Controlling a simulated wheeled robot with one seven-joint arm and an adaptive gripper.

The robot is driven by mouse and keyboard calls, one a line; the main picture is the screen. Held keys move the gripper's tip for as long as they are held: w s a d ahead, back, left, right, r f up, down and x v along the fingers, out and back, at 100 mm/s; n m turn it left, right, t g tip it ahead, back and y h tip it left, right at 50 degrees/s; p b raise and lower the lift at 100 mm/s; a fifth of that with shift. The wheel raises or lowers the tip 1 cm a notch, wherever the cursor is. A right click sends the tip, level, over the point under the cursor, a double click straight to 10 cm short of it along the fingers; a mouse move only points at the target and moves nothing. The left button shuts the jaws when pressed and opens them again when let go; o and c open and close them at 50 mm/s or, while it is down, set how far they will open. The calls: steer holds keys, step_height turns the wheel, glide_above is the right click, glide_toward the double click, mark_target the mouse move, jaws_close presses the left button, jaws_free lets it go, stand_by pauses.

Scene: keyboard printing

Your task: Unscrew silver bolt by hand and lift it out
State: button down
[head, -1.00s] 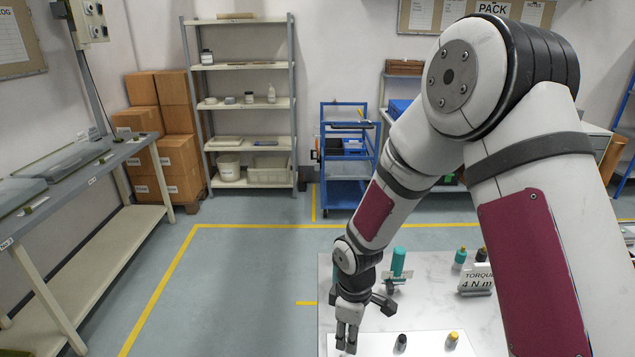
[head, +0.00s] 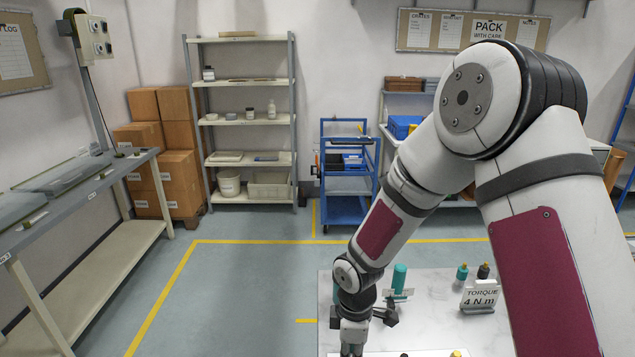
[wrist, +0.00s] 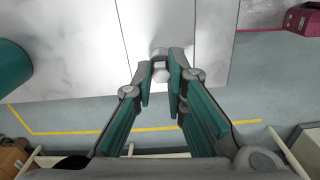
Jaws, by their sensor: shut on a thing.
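My gripper (wrist: 161,75) points down at the edge of a pale plate (wrist: 150,25) in the wrist view. Its fingertips are closed around a small silver-grey piece, the silver bolt (wrist: 160,72), of which only the top shows between the fingers. The bolt's lower part is hidden, so I cannot tell whether it is still in its hole. In the head view my gripper (head: 351,349) is cut by the bottom edge and the bolt is not visible.
A teal cylinder (head: 399,278) stands on the table behind my gripper. Small bottles (head: 462,272) and a torque sign reading 4 N m (head: 481,297) stand farther right. A blue cart (head: 346,210) and shelves (head: 245,120) are beyond, with open floor between.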

steer(key=shift+r+p, duration=0.4)
steer(key=shift+r, duration=0.7)
steer(key=shift+r+p, duration=0.65)
steer(key=shift+r, duration=1.4)
